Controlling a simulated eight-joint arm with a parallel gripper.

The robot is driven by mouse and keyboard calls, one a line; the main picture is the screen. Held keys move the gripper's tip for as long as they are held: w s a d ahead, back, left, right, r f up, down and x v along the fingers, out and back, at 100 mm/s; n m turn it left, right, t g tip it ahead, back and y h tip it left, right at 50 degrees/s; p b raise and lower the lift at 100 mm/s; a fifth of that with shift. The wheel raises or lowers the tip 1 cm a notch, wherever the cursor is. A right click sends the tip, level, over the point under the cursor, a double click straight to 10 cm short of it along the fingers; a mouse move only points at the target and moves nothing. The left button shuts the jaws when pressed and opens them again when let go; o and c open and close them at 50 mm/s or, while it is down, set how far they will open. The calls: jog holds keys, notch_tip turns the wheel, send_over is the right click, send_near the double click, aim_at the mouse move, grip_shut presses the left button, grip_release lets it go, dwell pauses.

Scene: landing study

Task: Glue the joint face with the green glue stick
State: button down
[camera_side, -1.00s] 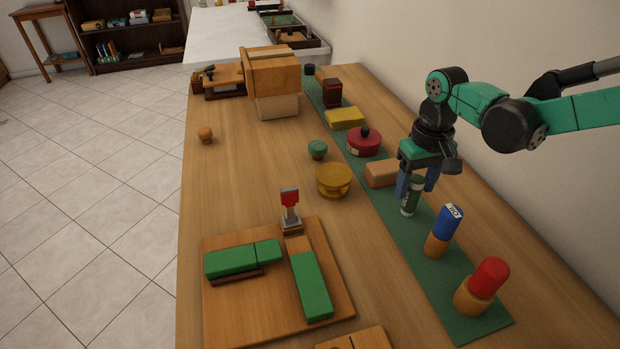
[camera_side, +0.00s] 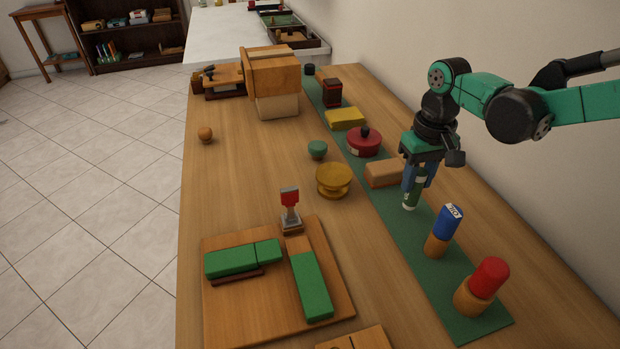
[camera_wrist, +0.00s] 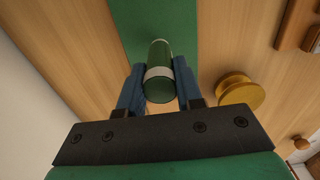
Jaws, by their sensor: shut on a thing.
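The green glue stick (camera_side: 411,196) has a pale band and stands about upright in my gripper (camera_side: 415,184). My gripper is shut on it, with the blue fingers on both sides; the wrist view also shows the stick (camera_wrist: 159,72) between the fingers. The stick's lower end is over the green mat; I cannot tell whether it touches. A wooden board (camera_side: 225,311) at the front holds green-topped wooden pieces: one lies crosswise (camera_side: 230,260), another lengthwise (camera_side: 311,285). The lengthwise piece has a bare wood end (camera_side: 298,244), possibly the joint face.
On the green mat (camera_side: 408,233) stand a blue-capped stick (camera_side: 447,225), a red-capped stick (camera_side: 487,280), a wooden block (camera_side: 382,174) and a red round pot (camera_side: 363,143). A yellow round pot (camera_side: 333,180) and a red-topped stamp-like tool (camera_side: 290,205) stand nearer the board.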

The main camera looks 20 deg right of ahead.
jog(key=shift+r, duration=2.2)
jog(key=c, duration=1.4)
grip_release()
grip_shut()
jog(key=s+a+r, duration=0.1)
jog(key=a, duration=0.9)
jog(key=s+a+r, duration=0.1)
jog(key=s+a, duration=0.1)
jog(key=a, duration=0.7)
jog(key=shift+w+f, duration=0.1)
jog(key=shift+f, duration=2.4)
